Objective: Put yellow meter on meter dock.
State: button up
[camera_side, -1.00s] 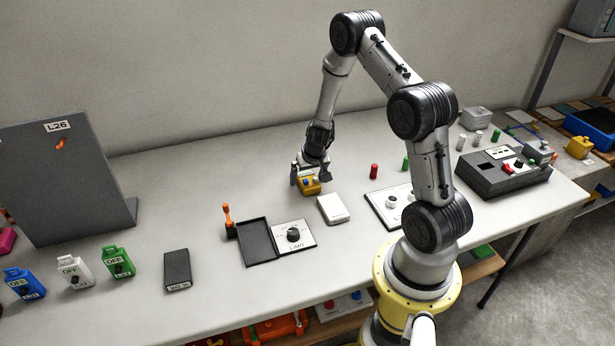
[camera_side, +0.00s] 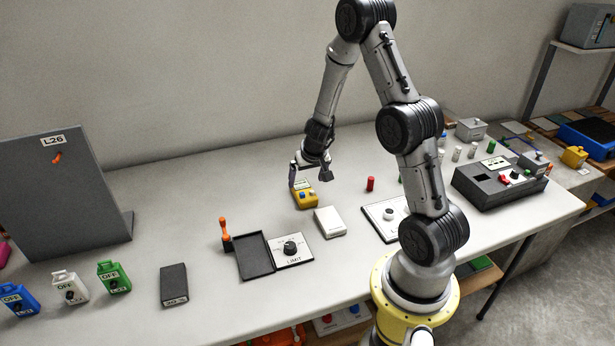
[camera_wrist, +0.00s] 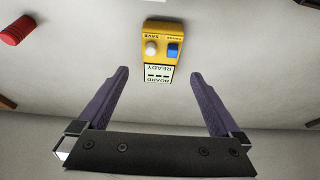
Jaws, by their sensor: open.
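The yellow meter (camera_side: 305,198) sits on the table at the middle. In the wrist view the meter (camera_wrist: 163,38) shows a white knob, a blue button and a display reading "BOARD READY". My gripper (camera_side: 309,181) is open and empty just above the meter, apart from it. In the wrist view the meter lies ahead of my gripper's fingertips (camera_wrist: 157,74), between their lines. No part is labelled as the meter dock. An empty black tray (camera_side: 255,256) lies beside a white LIMIT panel (camera_side: 292,250), in front and left of the meter.
A white block (camera_side: 330,222) lies just in front of the meter. A red cylinder (camera_side: 370,184) stands to its right. An orange-handled lever (camera_side: 224,230) stands by the tray. A dial panel (camera_side: 385,218) and a dark console (camera_side: 495,185) are further right.

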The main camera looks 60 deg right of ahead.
jog(key=shift+s+a+r, duration=0.15)
jog(key=shift+a+r, duration=0.05)
jog(key=shift+r, duration=0.25)
jog(key=shift+a+r, duration=0.1)
jog(key=shift+r, duration=0.05)
jog(key=w+a+r+n+t+y, duration=0.1)
jog(key=a+r+n+t+y, duration=0.3)
jog(key=a+r, duration=1.3)
jog(key=s+a+r+n+g, duration=0.1)
jog(key=s+a+r+n, duration=0.35)
jog(key=s+a, duration=0.3)
jog(key=s+r, duration=0.1)
jog(key=s, duration=1.1)
jog(key=shift+r+g+h, duration=0.3)
jog(key=shift+r+h, duration=0.05)
jog(key=shift+h, duration=0.05)
jog(key=shift+w+n, duration=0.1)
jog(key=shift+n, duration=0.15)
